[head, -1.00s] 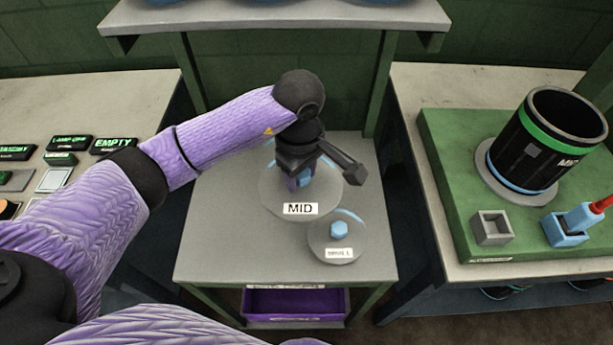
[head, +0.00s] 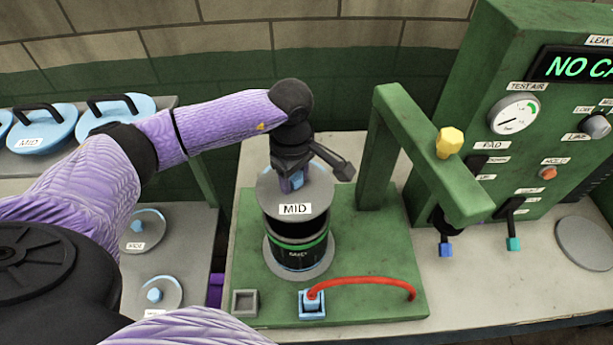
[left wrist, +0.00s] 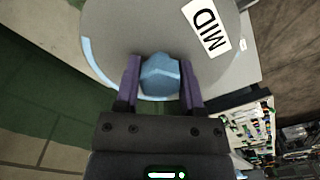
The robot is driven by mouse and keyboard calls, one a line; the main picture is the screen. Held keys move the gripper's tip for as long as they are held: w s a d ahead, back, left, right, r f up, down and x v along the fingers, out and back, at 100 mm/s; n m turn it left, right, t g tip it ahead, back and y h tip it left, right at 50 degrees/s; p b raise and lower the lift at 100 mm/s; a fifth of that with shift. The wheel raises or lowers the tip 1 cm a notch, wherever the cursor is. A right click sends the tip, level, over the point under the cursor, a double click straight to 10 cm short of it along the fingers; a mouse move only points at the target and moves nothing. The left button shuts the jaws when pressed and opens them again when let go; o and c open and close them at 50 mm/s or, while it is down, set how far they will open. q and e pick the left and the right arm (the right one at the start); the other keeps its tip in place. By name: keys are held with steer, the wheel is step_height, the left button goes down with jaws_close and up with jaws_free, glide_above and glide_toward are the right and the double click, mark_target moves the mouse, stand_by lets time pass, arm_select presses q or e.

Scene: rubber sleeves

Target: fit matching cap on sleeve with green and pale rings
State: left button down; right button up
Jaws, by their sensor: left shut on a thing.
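The black sleeve (head: 290,230) with a green ring and a label stands upright on a round plate on the green bench fixture. A grey disc cap labelled MID (head: 312,193) is over the sleeve's top in the head view and hides its opening. I cannot tell whether cap and sleeve touch. My left gripper (head: 292,182) is shut on the cap's blue knob. In the left wrist view, the purple fingers of my left gripper (left wrist: 160,80) sit on both sides of the blue faceted knob (left wrist: 161,74), with the grey cap (left wrist: 150,30) beyond. My right gripper is not in view.
A green press arm (head: 430,165) with a yellow knob stands right of the sleeve. A grey square socket (head: 245,302) and a blue block (head: 312,304) with a red hose (head: 365,281) lie in front.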

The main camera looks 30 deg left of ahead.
mark_target(295, 194)
arm_select(q)
steer(key=shift+w+d+r, duration=0.2)
steer(key=shift+w+d, duration=0.05)
steer(key=shift+s+a+f+b, duration=0.25)
steer(key=shift+a+f+b, duration=0.15)
steer(key=shift+f, duration=0.1)
step_height(295, 194, down, 5)
steer(key=b, duration=0.3)
steer(key=shift+d+r, duration=0.1)
steer(key=shift+d, duration=0.05)
step_height(295, 194, down, 2)
steer(key=shift+f+b, duration=0.15)
steer(key=shift+b, duration=1.1)
steer(key=shift+c, duration=0.6)
jaws_free()
